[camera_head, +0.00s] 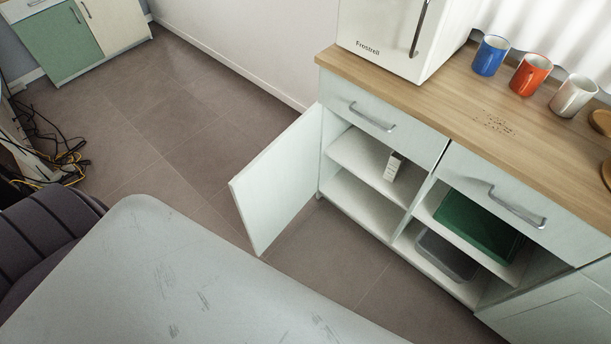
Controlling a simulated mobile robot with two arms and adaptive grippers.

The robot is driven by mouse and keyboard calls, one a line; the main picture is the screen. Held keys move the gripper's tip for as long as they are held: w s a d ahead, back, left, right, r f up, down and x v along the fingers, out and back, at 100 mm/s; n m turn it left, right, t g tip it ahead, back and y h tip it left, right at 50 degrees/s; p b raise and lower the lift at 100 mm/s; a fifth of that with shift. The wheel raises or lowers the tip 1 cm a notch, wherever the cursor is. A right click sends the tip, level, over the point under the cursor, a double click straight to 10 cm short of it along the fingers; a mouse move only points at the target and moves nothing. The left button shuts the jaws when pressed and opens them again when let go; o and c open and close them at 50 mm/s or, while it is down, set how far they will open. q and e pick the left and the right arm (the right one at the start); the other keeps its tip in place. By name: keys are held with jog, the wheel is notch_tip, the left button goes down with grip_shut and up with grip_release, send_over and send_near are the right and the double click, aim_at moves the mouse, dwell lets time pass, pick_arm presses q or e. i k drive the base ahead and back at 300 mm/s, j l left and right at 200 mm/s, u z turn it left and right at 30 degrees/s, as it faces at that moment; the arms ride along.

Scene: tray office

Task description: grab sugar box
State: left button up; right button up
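A small white box (393,166) with faint markings stands on the upper shelf (362,163) of the open cabinet, near the middle divider. It may be the sugar box, but its label is too small to read. Neither of my grippers is in view.
The cabinet door (280,185) stands open to the left. A green tray (480,228) and a grey tray (447,260) lie in the right compartment. A white appliance (390,35) and blue, red and white mugs stand on the counter (440,105). A grey table (180,290) fills the foreground.

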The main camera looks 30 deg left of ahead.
aim_at(395, 162)
jog(key=j+z, duration=0.4)
jog(key=j, duration=0.35)
jog(key=k+j+z, duration=0.15)
jog(key=j+z, duration=0.3)
jog(key=j, duration=0.25)
jog(key=k+j, duration=0.1)
jog(key=j, duration=0.3)
jog(key=k+j, duration=0.1)
jog(key=j, duration=0.3)
jog(key=k+j, duration=0.1)
jog(key=j, duration=0.35)
jog(key=j+z, duration=0.1)
jog(key=j, duration=0.3)
jog(key=k+j, duration=0.2)
jog(key=j, duration=0.2)
